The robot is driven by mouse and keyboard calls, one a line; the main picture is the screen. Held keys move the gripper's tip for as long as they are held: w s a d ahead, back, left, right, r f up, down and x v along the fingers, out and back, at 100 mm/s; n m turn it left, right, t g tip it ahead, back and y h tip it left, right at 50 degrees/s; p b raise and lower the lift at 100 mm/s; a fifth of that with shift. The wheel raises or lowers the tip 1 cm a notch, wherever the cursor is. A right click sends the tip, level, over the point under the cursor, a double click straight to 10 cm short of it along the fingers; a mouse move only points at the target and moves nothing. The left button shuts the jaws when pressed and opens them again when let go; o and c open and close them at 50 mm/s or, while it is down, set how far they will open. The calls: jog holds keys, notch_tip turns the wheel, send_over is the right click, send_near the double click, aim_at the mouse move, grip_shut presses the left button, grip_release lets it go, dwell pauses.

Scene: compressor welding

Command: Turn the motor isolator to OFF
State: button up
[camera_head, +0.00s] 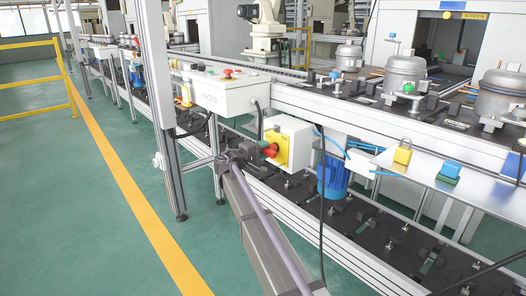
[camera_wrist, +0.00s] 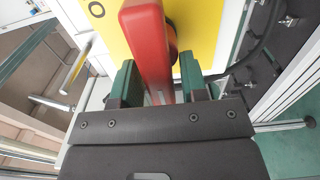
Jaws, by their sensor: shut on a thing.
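The motor isolator (camera_head: 293,128) is a pale box with a yellow front plate and a red handle (camera_head: 270,151), mounted beside the conveyor frame. In the wrist view the red handle (camera_wrist: 146,42) stands out in front of the yellow plate (camera_wrist: 196,30), its long side running up the picture. A small dark ring mark shows at the plate's upper left. My gripper (camera_head: 264,149) is at the handle; in the wrist view its dark green fingers (camera_wrist: 158,82) sit on either side of the handle, shut on it. The handle's pivot is partly hidden behind it.
A white control box (camera_head: 222,92) with buttons is above left, next to a metal post (camera_head: 157,75). A yellow padlock (camera_head: 403,154) lies on the shelf. Black cables hang nearby.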

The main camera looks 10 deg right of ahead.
jog(key=o, duration=0.6)
jog(key=shift+o, duration=0.2)
jog(key=v, duration=1.1)
